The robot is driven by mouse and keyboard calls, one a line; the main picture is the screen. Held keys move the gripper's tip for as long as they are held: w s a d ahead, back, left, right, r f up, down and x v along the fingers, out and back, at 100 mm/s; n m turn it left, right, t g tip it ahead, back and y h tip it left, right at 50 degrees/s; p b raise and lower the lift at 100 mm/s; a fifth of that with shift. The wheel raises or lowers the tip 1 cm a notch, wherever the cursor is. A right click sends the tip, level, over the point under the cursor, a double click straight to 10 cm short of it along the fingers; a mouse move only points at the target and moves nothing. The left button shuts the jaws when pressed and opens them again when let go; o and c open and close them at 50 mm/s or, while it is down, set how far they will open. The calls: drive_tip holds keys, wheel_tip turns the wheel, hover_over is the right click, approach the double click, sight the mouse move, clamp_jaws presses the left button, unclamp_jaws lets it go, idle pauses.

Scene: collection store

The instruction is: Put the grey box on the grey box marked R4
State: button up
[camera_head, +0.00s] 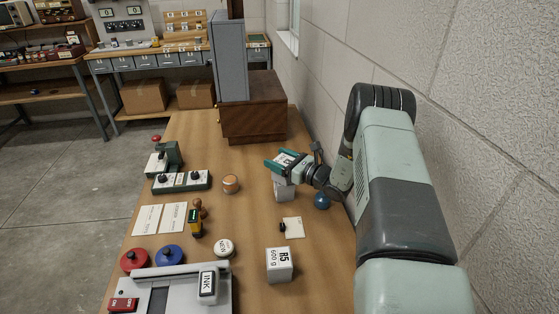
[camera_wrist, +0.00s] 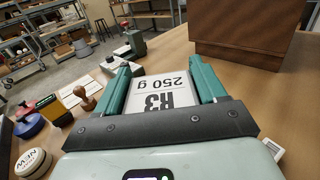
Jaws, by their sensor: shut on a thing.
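My gripper (camera_head: 280,161) is shut on a grey box (camera_head: 285,158) marked R3, 250 g. In the wrist view the held box (camera_wrist: 163,97) sits between the two green fingers, label facing up. Another grey box (camera_head: 284,192) stands on the table directly below the held one in the head view. Its marking is hidden, so I cannot read R4 on it. I cannot tell whether the two boxes touch. A third pale grey box (camera_head: 279,266), marked R5, 600 g, stands nearer on the table.
A blue round object (camera_head: 322,200) lies right of the lower box, near the wall. A small orange-banded tin (camera_head: 230,183) stands to the left, and a white card (camera_head: 293,228) lies in front. A brown wooden case (camera_head: 253,115) stands behind.

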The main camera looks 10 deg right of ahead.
sight(287, 162)
drive_tip(key=shift+f, duration=0.2)
drive_tip(key=o, duration=1.2)
drive_tip(key=shift+o, duration=0.2)
drive_tip(key=shift+r, duration=0.15)
drive_tip(key=v, duration=0.3)
wheel_tip(287, 162, up, 7)
drive_tip(key=shift+f, duration=0.1)
